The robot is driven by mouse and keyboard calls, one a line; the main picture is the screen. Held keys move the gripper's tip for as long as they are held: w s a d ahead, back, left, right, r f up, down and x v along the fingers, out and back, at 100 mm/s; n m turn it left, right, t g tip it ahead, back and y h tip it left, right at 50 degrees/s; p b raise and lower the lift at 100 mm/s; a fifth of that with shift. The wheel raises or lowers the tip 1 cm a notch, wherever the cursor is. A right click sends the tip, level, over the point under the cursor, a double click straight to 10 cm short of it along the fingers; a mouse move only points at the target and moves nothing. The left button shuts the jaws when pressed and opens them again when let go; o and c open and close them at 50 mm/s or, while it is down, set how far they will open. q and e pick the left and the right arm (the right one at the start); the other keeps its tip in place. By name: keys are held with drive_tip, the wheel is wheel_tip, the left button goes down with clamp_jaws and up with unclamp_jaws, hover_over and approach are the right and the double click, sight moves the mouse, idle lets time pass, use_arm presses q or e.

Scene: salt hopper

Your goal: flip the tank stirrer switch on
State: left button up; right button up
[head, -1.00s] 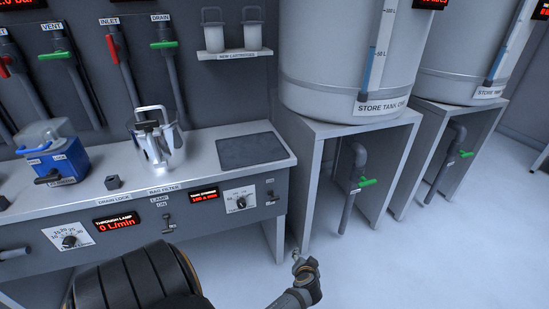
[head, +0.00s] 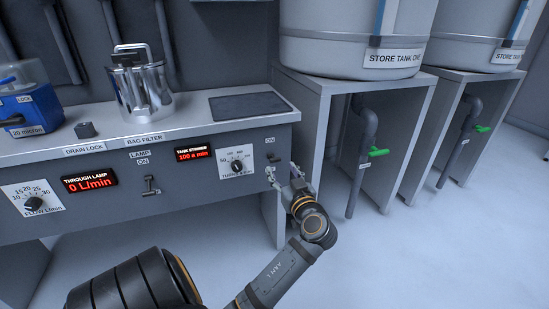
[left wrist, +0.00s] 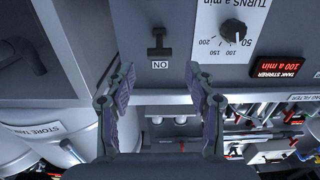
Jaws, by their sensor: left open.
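The tank stirrer switch (head: 271,158) is a small dark lever at the right end of the bench's front panel, under an ON label. It shows in the upside-down left wrist view (left wrist: 159,42), where its lever points away from the ON label (left wrist: 160,64). My left gripper (head: 280,175) is just in front of and below the switch in the head view. Its fingers are open and empty in the left wrist view (left wrist: 162,82), with the switch ahead between them and apart from them. My right gripper is out of view.
Left of the switch are the TURNS dial (head: 237,167) and the TANK STIRRER display (head: 193,154) reading 100 a min. A lamp switch (head: 151,186) is further left. A tank stand (head: 308,125) is close on the right. The floor in front is clear.

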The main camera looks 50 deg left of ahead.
sight(276, 159)
use_arm(q)
drive_tip(key=b+x, duration=0.1)
drive_tip(key=x, duration=0.6)
drive_tip(key=shift+w+a, duration=0.1)
drive_tip(key=shift+a, duration=0.2)
drive_tip(key=shift+c, duration=0.4)
clamp_jaws()
drive_tip(key=shift+r, duration=0.15)
drive_tip(key=r+h+p, duration=0.1)
drive_tip(key=p, duration=0.4)
drive_tip(key=shift+g, duration=0.3)
drive_tip(key=shift+a+f+h+p, duration=0.1)
drive_tip(key=shift+f+h+p, duration=0.2)
drive_tip(key=shift+p, duration=0.3)
drive_tip(key=shift+f, duration=0.1)
drive_tip(key=shift+o, duration=0.4)
unclamp_jaws()
